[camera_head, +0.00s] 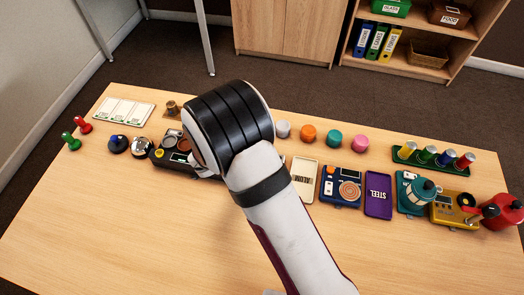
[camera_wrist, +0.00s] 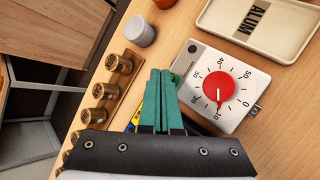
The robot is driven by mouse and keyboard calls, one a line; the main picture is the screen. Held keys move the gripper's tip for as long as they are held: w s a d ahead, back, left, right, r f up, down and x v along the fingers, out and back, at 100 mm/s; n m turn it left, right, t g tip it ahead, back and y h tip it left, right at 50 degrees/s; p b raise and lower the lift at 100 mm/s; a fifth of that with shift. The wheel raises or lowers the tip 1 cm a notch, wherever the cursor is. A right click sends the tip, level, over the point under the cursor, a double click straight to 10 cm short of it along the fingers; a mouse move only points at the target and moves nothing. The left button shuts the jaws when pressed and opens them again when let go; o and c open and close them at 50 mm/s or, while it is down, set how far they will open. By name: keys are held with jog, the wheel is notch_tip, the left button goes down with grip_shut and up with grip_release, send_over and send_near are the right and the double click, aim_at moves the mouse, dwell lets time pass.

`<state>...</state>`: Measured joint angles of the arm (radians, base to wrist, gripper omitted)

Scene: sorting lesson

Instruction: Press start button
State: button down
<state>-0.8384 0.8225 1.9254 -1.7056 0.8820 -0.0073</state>
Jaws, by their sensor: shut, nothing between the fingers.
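A white timer (camera_wrist: 217,87) with a red dial (camera_wrist: 217,86) and numbers around it lies at the right of the wrist view. A small green round part (camera_wrist: 175,79) shows at the timer's left edge, partly hidden behind my fingertips; I cannot tell for sure that it is the start button. My gripper (camera_wrist: 160,76) has teal fingers, shut and empty, with the tips beside that green part. Whether they touch it cannot be seen. In the head view my arm covers the gripper and most of the timer.
Brass weights (camera_wrist: 105,91) stand in a row left of my fingers, with a grey cylinder (camera_wrist: 139,31) beyond. A cream tray marked ALUM (camera_wrist: 228,38) lies at the upper right. In the head view, a dark device (camera_head: 176,157) sits left of my arm. The table front (camera_head: 120,220) is clear.

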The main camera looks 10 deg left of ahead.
jog(key=shift+r, duration=0.4)
jog(key=shift+r, duration=2.5)
jog(key=s+d+r+m+g+h, duration=0.1)
jog(key=s+d+r+m+g, duration=0.25)
jog(key=d+m, duration=0.4)
jog(key=s+d+r+m+g+h, duration=0.15)
jog(key=s+d+r+m, duration=0.3)
jog(key=d, duration=0.65)
jog(key=s+r+m+g+y, duration=0.1)
jog(key=s+m+y, duration=0.3)
jog(key=s+m, duration=0.4)
jog(key=s+r+m+g+y, duration=0.2)
jog(key=s+m, duration=0.5)
jog(key=s, duration=0.4)
jog(key=shift+a+r+m+g+y, duration=0.35)
jog(key=shift+r+y, duration=0.25)
jog(key=shift+y, duration=0.45)
